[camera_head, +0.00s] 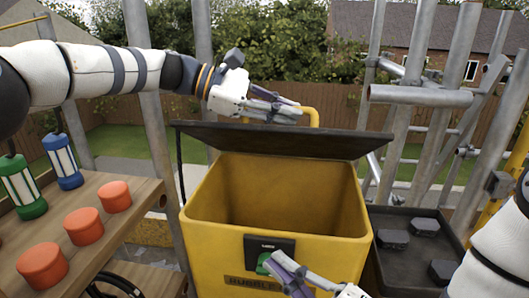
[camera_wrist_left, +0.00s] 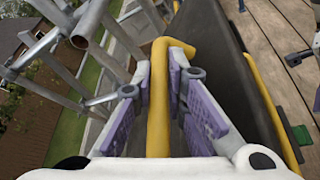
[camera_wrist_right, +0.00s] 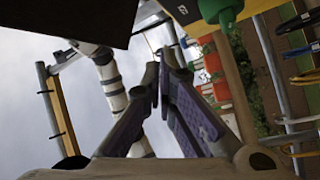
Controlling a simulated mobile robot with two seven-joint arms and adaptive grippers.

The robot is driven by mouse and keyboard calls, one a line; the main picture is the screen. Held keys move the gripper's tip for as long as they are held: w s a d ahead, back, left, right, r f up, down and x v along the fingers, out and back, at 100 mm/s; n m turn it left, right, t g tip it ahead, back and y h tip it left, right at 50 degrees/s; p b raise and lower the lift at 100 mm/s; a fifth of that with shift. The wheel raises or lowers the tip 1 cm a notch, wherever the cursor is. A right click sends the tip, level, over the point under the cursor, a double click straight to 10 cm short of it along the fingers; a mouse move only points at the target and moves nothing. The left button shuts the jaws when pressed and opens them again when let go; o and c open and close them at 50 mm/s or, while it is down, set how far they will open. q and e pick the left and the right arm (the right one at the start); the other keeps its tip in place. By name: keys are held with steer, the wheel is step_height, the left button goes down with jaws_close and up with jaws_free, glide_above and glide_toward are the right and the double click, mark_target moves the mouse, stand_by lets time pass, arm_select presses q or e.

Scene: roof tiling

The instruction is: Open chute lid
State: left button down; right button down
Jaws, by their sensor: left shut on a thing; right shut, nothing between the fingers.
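The yellow chute (camera_head: 205,240) stands in the middle of the head view, its mouth showing yellow inner walls. Its dark lid (camera_head: 270,140) is raised at the rear of the mouth and seen nearly edge-on. My left gripper (camera_head: 285,106) is shut on the lid's yellow handle (camera_head: 313,113); in the left wrist view the handle (camera_wrist_left: 158,95) runs between the purple finger pads. My right gripper (camera_head: 284,272) is shut and empty at the chute's front, by the green button (camera_head: 263,262) on a black panel. The button (camera_wrist_right: 218,8) also shows in the right wrist view, beyond the fingertips.
A wooden bench (camera_head: 125,222) at left holds several orange pucks (camera_head: 84,226), with green (camera_head: 22,187) and blue (camera_head: 63,161) lantern-like items hanging there. A black tray (camera_head: 405,270) with dark blocks lies at right. Scaffold tubes (camera_head: 420,95) stand behind it.

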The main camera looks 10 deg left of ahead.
steer(key=w+d+r+n+t+y, duration=0.2)
steer(key=w+r+n+y, duration=0.2)
steer(key=n, duration=1.1)
glide_toward(244, 130)
steer(key=a+f+x, duration=0.1)
steer(key=x, duration=0.3)
steer(key=shift+w+d+r+g+y, duration=0.2)
steer(key=shift+d+r+g+y, duration=0.15)
steer(key=shift+r, duration=0.2)
steer(key=shift+a, duration=0.1)
